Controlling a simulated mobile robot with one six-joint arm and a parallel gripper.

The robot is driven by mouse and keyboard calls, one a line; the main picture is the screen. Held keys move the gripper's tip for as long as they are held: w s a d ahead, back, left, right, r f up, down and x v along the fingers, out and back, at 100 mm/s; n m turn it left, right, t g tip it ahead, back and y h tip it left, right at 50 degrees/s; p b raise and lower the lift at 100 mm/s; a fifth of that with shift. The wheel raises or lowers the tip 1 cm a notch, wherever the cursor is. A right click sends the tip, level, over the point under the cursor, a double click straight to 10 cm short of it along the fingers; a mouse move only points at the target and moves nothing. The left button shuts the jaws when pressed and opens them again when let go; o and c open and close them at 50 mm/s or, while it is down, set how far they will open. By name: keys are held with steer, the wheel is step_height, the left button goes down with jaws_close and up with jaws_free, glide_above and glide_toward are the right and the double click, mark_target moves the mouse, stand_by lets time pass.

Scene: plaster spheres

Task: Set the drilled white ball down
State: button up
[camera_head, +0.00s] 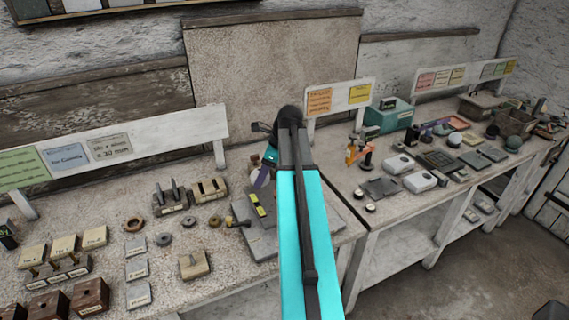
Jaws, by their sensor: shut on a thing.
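My gripper (260,180) is beyond my cyan arm, over the back of the left bench near the grey plate. It is small in view and partly hidden by the arm. The ball's hole is too small to see. I cannot tell how high the ball is above the bench.
The left bench (95,225) holds labelled blocks, rings and a grey plate (262,240) with a yellow-marked tool. The right bench carries white boxes (420,181), a teal box (388,116) and dark trays. Sign boards stand along the back. Bare bench shows at the front left of the plate.

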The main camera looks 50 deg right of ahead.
steer(key=s+d+r+m+h+p, duration=0.1)
steer(key=s+d+m, duration=0.2)
steer(key=d, duration=0.3)
steer(key=shift+s+d+r, duration=0.25)
steer(key=shift+s+r, duration=0.05)
steer(key=shift+s, duration=0.45)
steer(key=shift+r+p, duration=0.15)
steer(key=shift+p, duration=0.3)
steer(key=shift+f+b, duration=1)
steer(key=shift+f, duration=1.9)
steer(key=shift+p, duration=0.6)
steer(key=shift+w+f, duration=0.1)
steer(key=shift+f, duration=0.95)
steer(key=o, duration=1.3)
steer(key=shift+c, duration=0.2)
steer(key=shift+r, duration=0.15)
steer(key=shift+r+p, duration=1.45)
steer(key=shift+r, duration=0.45)
